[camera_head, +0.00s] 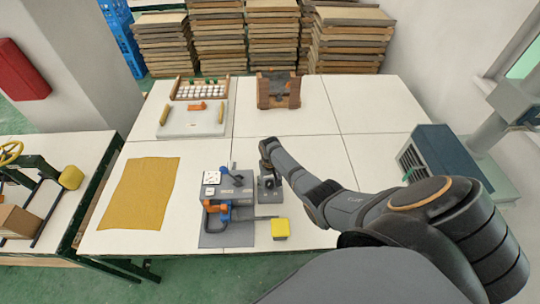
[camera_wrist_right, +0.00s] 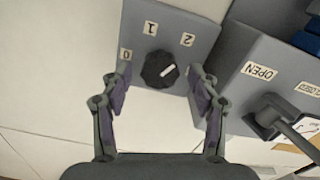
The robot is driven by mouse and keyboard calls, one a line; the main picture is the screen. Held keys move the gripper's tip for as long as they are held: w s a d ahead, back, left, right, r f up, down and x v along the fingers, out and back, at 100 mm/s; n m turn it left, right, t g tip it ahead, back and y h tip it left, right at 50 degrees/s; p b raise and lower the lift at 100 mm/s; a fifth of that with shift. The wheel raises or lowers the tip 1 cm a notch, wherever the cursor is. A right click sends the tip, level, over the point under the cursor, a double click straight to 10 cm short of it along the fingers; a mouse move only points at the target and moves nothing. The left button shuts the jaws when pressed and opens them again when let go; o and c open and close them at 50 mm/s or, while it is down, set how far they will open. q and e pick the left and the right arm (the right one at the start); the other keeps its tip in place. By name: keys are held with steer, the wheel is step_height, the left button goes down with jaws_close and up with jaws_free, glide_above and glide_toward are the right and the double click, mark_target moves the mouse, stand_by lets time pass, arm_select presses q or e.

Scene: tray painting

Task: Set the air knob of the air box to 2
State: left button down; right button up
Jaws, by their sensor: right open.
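The air box (camera_wrist_right: 175,22) is a grey box seen from above in the right wrist view, with labels 0, 1 and 2 around a round black air knob (camera_wrist_right: 157,70). The knob's white mark points to the upper right, roughly on the side of the 2. My right gripper (camera_wrist_right: 161,76) is open, with one finger on each side of the knob and gaps visible between them. In the head view the right gripper (camera_head: 267,156) is over the air box (camera_head: 269,195), and the knob is hard to make out. My left gripper is not in view.
A grey unit (camera_wrist_right: 258,68) labelled OPEN, with a lever, stands close beside the air box. In the head view a blue and orange tool (camera_head: 218,208) and a yellow block (camera_head: 280,229) are near. A yellow cloth (camera_head: 140,193) lies left. The table's right middle is clear.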

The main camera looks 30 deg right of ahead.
mark_target(270, 183)
steer(key=shift+r, duration=0.1)
step_height(270, 183, up, 12)
stand_by(0.5)
